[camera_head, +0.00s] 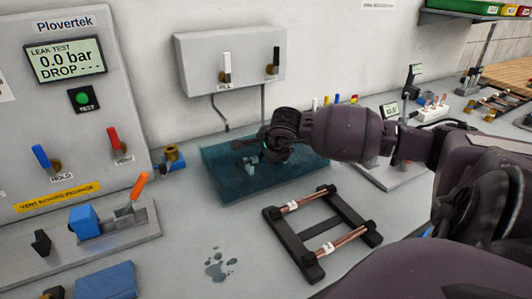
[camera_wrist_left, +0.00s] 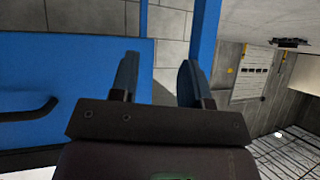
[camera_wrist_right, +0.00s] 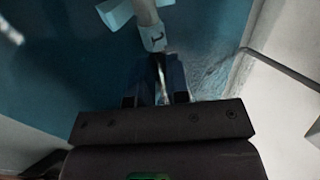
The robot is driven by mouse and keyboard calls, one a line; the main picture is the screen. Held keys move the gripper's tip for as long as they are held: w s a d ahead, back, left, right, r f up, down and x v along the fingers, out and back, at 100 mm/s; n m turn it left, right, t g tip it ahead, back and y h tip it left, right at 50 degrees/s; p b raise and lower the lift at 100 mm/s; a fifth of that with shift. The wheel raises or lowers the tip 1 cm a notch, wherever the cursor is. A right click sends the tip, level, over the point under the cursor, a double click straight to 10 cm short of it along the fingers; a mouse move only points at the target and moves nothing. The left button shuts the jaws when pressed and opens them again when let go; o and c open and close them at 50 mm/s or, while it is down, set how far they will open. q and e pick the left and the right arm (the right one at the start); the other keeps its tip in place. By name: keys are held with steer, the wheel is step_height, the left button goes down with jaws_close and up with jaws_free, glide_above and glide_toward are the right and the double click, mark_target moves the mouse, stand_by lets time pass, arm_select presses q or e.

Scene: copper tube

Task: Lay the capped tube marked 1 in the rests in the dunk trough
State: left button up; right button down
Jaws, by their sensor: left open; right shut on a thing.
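The dunk trough (camera_head: 228,190) is a teal, water-filled tank on the bench below the wall valves. My right gripper (camera_head: 268,152) is over and partly in it. In the right wrist view its fingers (camera_wrist_right: 158,84) are shut on a thin tube (camera_wrist_right: 160,68), which bears a white label (camera_wrist_right: 154,40) with a mark that looks like 1. A pale rest (camera_wrist_right: 116,12) lies beside the tube's far part. Whether the tube touches the rests is unclear, and much of it is hidden. My left gripper (camera_wrist_left: 158,82) is open and empty, seen only in its own wrist view.
A black rack (camera_head: 290,238) with two labelled copper tubes stands in front of the trough. The leak-test panel (camera_head: 65,95) is at left, with a blue-and-orange clamp fixture (camera_head: 85,222) before it. A wet patch marks the bench between them.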

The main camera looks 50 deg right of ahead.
arm_select(q)
steer(key=shift+w, duration=0.15)
steer(key=shift+f, duration=0.1)
arm_select(e)
steer(key=shift+f, duration=0.15)
arm_select(q)
steer(key=shift+s+f, duration=0.5)
steer(key=shift+s, duration=0.15)
arm_select(e)
steer(key=shift+f, duration=0.1)
steer(key=c, duration=1.4)
jaws_free()
steer(key=o, duration=0.4)
arm_select(q)
steer(key=shift+w+d+r, duration=0.1)
steer(key=shift+w+r, duration=0.15)
steer(key=shift+w, duration=0.25)
steer(key=shift+r, duration=0.1)
arm_select(e)
steer(key=shift+s, duration=0.1)
